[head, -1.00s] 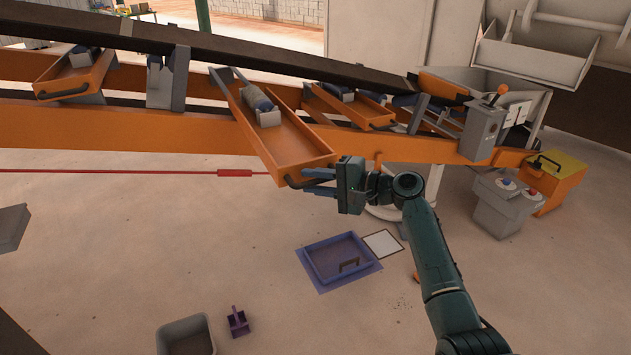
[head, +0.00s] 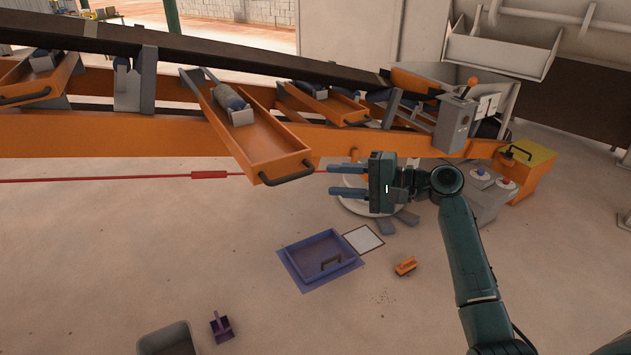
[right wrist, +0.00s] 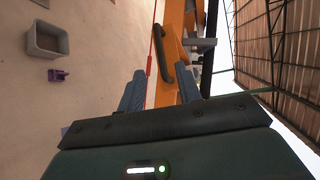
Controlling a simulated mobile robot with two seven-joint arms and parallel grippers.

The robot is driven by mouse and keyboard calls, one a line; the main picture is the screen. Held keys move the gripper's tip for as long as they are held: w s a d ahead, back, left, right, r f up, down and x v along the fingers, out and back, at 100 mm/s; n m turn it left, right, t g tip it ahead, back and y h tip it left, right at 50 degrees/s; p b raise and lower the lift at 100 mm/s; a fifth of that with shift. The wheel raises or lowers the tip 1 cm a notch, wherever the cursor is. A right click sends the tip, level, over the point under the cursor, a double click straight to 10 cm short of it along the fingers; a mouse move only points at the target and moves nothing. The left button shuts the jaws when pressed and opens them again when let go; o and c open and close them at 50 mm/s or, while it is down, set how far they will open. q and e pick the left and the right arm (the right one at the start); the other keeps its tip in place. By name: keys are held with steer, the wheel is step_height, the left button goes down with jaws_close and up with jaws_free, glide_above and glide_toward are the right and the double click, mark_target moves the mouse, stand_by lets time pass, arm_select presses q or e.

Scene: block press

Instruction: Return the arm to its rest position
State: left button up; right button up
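My right gripper (head: 347,181) is open and empty in the head view. Its two fingers point left, just right of the black handle (head: 289,174) of a pulled-out orange tray (head: 262,146), and do not touch it. In the right wrist view the fingers of the right gripper (right wrist: 160,85) stand apart, with the handle (right wrist: 165,61) beyond them. My right arm comes up from the bottom right of the head view. My left gripper is not in view.
The orange conveyor frame (head: 120,134) spans the back. A purple bin (head: 320,259), a purple scoop (head: 221,326), a grey bin (head: 168,340) and an orange brush (head: 405,266) lie on the floor. A red cord (head: 100,179) runs along the frame. Open floor lies left.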

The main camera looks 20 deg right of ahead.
steer(key=shift+v, duration=1.1)
steer(key=s+a+f+n+h+p, duration=0.1)
steer(key=s+f+h, duration=0.35)
steer(key=f, duration=0.55)
steer(key=s+a+f+n+h+p, duration=0.1)
steer(key=s+a+f+n+h, duration=0.3)
steer(key=f, duration=0.7)
steer(key=s+a+f+n+h, duration=0.1)
steer(key=s+n, duration=0.2)
steer(key=s, duration=0.6)
steer(key=s+a+f+n+t+h, duration=0.1)
steer(key=s+a+n, duration=0.1)
steer(key=s, duration=0.7)
steer(key=shift+f+n+t+p, duration=0.3)
steer(key=shift+n+p, duration=0.15)
steer(key=shift+n, duration=0.15)
steer(key=shift+o, duration=0.3)
steer(key=shift+w+d, duration=0.1)
